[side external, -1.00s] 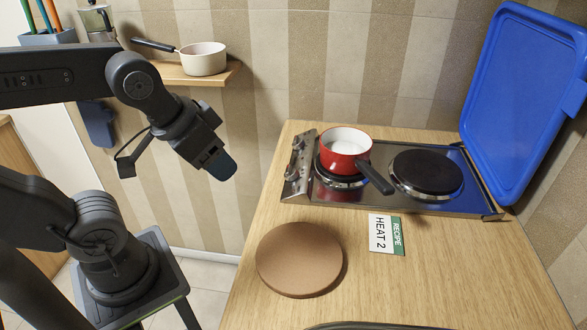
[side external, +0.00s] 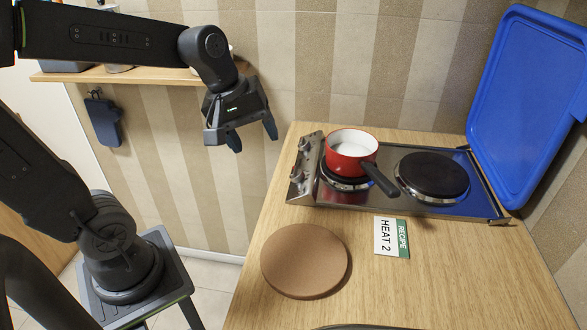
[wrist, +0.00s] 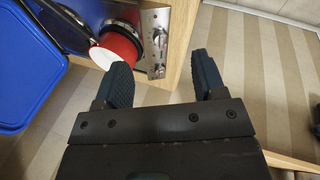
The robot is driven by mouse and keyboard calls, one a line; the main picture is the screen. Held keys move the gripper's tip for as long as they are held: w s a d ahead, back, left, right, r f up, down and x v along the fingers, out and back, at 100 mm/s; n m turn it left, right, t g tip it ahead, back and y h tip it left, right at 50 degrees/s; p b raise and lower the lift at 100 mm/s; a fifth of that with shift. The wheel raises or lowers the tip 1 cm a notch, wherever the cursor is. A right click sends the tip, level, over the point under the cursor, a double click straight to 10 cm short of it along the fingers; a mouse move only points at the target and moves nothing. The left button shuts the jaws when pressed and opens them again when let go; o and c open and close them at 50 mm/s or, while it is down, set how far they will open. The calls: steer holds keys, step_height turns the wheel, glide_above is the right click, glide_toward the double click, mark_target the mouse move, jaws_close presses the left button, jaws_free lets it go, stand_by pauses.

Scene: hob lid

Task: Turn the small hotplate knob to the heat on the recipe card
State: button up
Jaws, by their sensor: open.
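The hob (side external: 440,200) stands on the wooden counter, its steel control panel (side external: 304,170) with several knobs on its left end. The panel also shows in the wrist view (wrist: 153,45), but the knobs' settings are too small to read. The recipe card (side external: 391,237) lies in front of the hob and reads "HEAT 2". My gripper (side external: 254,138) is open and empty, in the air left of and above the panel. Its two fingers (wrist: 162,82) point towards the panel side.
The blue lid (side external: 525,100) stands raised at the hob's right. A round brown board (side external: 305,262) lies on the counter (side external: 470,285) in front. The pan's dark handle (side external: 379,180) sticks out to the front right. A wall shelf (side external: 120,75) is behind my arm.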

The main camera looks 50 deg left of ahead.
mark_target(294, 170)
steer(key=w+a+f+n+h, duration=0.2)
steer(key=w+a+f+n, duration=0.3)
steer(key=w+a+n, duration=0.75)
steer(key=d+f+n, duration=0.1)
steer(key=d+f, duration=0.1)
steer(key=f, duration=0.2)
steer(key=d+f+n, duration=0.1)
steer(key=d+f, duration=0.1)
steer(key=f, duration=0.2)
steer(key=d+f+n, duration=0.1)
steer(key=d+f, duration=0.1)
steer(key=f, duration=0.2)
steer(key=shift+w+d+f+g, duration=0.15)
steer(key=shift+w+d+g, duration=0.15)
steer(key=shift+d, duration=0.1)
steer(key=c, duration=0.9)
